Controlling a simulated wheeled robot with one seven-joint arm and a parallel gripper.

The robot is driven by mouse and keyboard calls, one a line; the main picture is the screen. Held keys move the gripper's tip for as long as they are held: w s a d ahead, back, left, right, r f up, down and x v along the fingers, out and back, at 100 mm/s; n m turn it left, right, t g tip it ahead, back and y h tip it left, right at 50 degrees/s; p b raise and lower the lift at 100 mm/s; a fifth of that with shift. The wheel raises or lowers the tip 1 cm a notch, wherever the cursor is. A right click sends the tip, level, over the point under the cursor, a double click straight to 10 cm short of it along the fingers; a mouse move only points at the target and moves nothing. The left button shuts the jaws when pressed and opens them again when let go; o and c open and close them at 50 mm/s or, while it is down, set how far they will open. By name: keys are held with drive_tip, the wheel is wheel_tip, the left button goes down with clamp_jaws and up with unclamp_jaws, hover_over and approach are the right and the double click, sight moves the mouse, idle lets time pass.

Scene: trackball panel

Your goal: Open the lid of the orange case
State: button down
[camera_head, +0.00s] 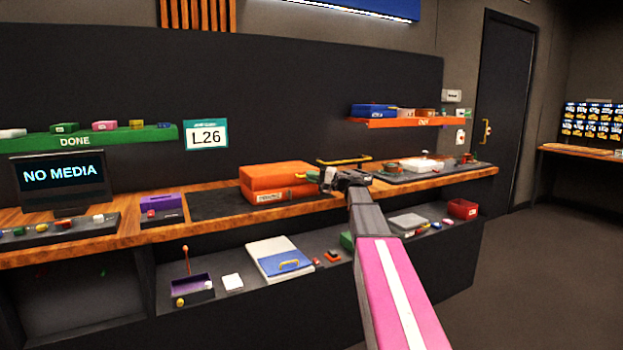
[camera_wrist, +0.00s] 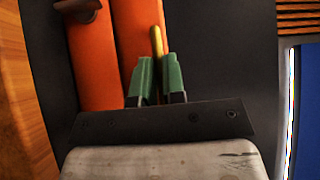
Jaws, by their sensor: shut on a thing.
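The orange case (camera_head: 272,190) lies on a dark mat on the wooden counter, with a label on its front. Its lid (camera_head: 277,173) rests on the base, and a dark seam runs between them. A thin yellow handle (camera_wrist: 157,42) stands by the lid in the wrist view. My gripper (camera_head: 327,178) is at the right end of the case. In the wrist view its green fingers (camera_wrist: 158,78) are shut on the yellow handle. The orange case (camera_wrist: 92,65) fills the upper left there. The fingers hide the gripped part of the handle.
A monitor (camera_head: 60,178) and a purple box (camera_head: 161,203) stand left of the case. A dark panel (camera_head: 430,172) with controls is to the right. An orange shelf (camera_head: 405,122) hangs above it. The lower shelf holds a white-and-blue binder (camera_head: 275,252) and small items.

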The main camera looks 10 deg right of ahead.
drive_tip(key=w+r+m, duration=0.1)
drive_tip(key=r, duration=0.2)
drive_tip(key=w+r+m+g+h, duration=0.1)
drive_tip(key=r, duration=0.2)
drive_tip(key=w+a+r+m+h, duration=0.1)
drive_tip(key=r, duration=0.2)
drive_tip(key=shift+w+g, duration=0.3)
drive_tip(key=shift+w, duration=0.05)
drive_tip(key=w+a+r+m+g+h, duration=0.4)
drive_tip(key=w+r, duration=0.6)
drive_tip(key=w, duration=0.3)
drive_tip(key=w+a, duration=0.4)
drive_tip(key=w, duration=0.8)
drive_tip(key=shift+a+g, duration=0.2)
drive_tip(key=shift+g, duration=0.1)
drive_tip(key=shift+w, duration=0.1)
drive_tip(key=c, duration=1.2)
unclamp_jaws()
drive_tip(key=shift+d, duration=0.15)
